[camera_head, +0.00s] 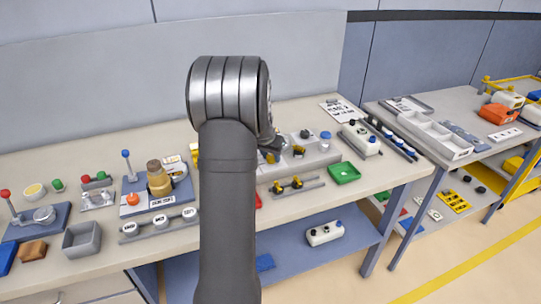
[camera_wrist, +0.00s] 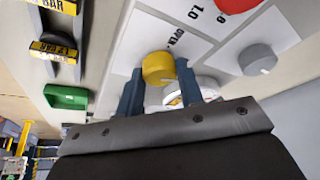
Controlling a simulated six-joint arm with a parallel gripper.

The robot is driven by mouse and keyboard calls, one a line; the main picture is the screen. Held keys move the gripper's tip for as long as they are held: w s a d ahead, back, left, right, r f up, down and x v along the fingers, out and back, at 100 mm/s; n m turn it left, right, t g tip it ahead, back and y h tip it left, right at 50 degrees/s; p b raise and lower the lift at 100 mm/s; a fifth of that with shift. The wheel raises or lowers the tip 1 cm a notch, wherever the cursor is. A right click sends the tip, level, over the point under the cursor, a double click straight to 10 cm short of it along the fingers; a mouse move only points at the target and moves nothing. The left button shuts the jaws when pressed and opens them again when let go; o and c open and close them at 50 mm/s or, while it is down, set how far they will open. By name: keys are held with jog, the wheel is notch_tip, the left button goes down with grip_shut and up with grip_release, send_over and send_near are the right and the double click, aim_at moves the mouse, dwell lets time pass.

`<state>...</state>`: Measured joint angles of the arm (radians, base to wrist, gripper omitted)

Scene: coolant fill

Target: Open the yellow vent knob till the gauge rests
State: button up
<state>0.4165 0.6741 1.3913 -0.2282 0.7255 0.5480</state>
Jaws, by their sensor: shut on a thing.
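The yellow vent knob (camera_wrist: 158,66) stands on a white panel in the wrist view, beside the printed word OPEN. My gripper (camera_wrist: 159,72) has its two blue-grey fingers on either side of the knob, shut on it. A round white dial (camera_wrist: 207,86), perhaps the gauge, shows partly behind the right finger; its needle cannot be read. In the head view my arm covers much of the bench's middle, and the grip on the knob cannot be made out there.
A grey knob (camera_wrist: 258,60) and a red round part (camera_wrist: 236,3) sit close by on the panel. A green tray (camera_wrist: 66,97) and yellow-labelled parts lie to the left. In the head view, the green tray (camera_head: 344,173) stands right of a grey fixture (camera_head: 318,158).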

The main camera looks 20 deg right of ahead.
jog(key=n+y, duration=0.1)
jog(key=n, duration=0.2)
jog(key=n+t+y, duration=0.1)
jog(key=n, duration=0.3)
jog(key=shift+s+d+t, duration=0.1)
jog(key=shift+d+t, duration=0.1)
jog(key=shift+t, duration=0.1)
jog(key=n+y, duration=0.1)
jog(key=n, duration=0.2)
jog(key=shift+d+n+y, duration=0.1)
jog(key=shift+n+y, duration=1)
jog(key=shift+n, duration=1.1)
jog(key=o, duration=1)
jog(key=shift+r, duration=0.1)
